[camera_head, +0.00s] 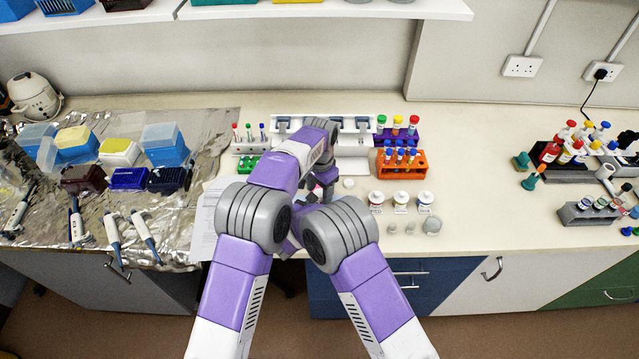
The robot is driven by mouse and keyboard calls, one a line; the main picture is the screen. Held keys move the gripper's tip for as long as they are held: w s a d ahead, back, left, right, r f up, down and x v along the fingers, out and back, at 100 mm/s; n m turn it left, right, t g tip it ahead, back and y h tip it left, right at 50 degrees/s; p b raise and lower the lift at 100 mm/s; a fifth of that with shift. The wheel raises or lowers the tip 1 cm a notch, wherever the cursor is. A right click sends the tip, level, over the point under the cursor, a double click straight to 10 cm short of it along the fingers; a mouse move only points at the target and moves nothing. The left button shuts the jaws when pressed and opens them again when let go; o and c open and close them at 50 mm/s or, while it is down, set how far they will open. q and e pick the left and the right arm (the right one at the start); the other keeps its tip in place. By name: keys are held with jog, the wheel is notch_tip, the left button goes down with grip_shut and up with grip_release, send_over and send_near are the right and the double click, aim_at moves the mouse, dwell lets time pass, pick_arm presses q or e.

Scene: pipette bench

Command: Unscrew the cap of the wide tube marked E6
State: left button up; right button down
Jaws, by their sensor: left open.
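My left gripper (318,192) is open, low over the bench at the middle, left of and nearer than these tubes. My own arm links partly hide it. My right gripper is hidden behind my arms.
An orange rack (401,172) of blue-capped tubes stands in front of the purple rack. Labelled jars (400,203) and small clear vials (433,227) stand nearer the edge. A white holder (352,147) is behind my arms. The bench right of the jars is clear.

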aim_at(320, 193)
pick_arm(q)
grip_shut()
jog(key=n, duration=0.6)
dwell(0.3)
jog(key=shift+r, duration=0.25)
dwell(0.4)
jog(key=shift+r, duration=0.9)
jog(key=shift+r, duration=2)
pick_arm(e)
jog(key=c, duration=0.7)
grip_release()
